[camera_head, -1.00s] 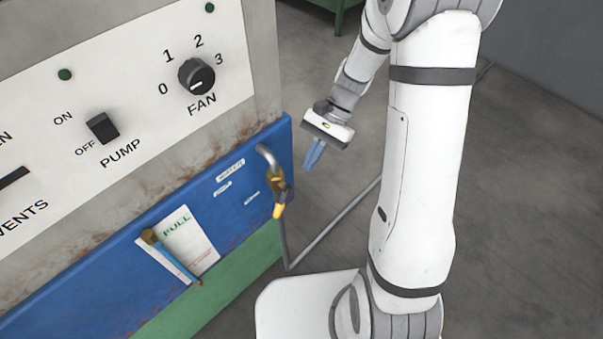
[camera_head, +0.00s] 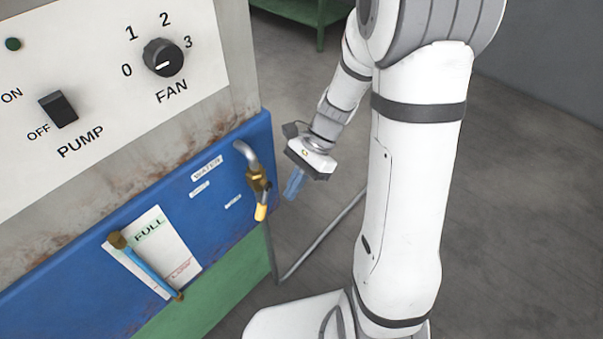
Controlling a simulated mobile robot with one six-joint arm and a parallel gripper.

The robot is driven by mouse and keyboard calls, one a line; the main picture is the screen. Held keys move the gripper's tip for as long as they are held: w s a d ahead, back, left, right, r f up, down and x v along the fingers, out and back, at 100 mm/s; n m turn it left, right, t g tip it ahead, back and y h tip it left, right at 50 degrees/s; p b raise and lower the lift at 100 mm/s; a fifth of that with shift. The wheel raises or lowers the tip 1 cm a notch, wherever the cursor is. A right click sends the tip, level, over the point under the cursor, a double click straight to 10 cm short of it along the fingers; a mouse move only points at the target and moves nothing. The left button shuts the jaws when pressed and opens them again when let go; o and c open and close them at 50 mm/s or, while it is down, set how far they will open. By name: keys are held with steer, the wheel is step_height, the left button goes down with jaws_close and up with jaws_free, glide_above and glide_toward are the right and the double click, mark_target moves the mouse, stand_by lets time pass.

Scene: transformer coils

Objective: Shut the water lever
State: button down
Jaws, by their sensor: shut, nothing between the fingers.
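The water lever (camera_head: 261,211) is a yellow handle on a brass valve (camera_head: 257,181). It hangs down, roughly in line with the pipe below the valve. The valve sits on a bent grey pipe (camera_head: 245,154) coming out of the blue panel, beside a "WATER" label (camera_head: 207,167) and two smaller labels too small to read. My gripper (camera_head: 293,187) is to the right of the valve and apart from it in the picture. Its blue fingers are shut with nothing between them and point down.
A sight gauge (camera_head: 150,268) with a "FULL" card is on the blue panel (camera_head: 60,299) to the left. Above are the pump switch (camera_head: 58,109) and fan knob (camera_head: 163,58). A thin grey pipe (camera_head: 318,237) runs along the floor. A green table (camera_head: 309,12) stands behind.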

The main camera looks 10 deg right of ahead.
mark_target(263, 202)
steer(key=a, duration=0.1)
steer(key=s+a, duration=0.1)
steer(key=a, duration=0.1)
steer(key=s+a, duration=0.1)
steer(key=shift+a+b, duration=0.25)
steer(key=shift+b, duration=0.1)
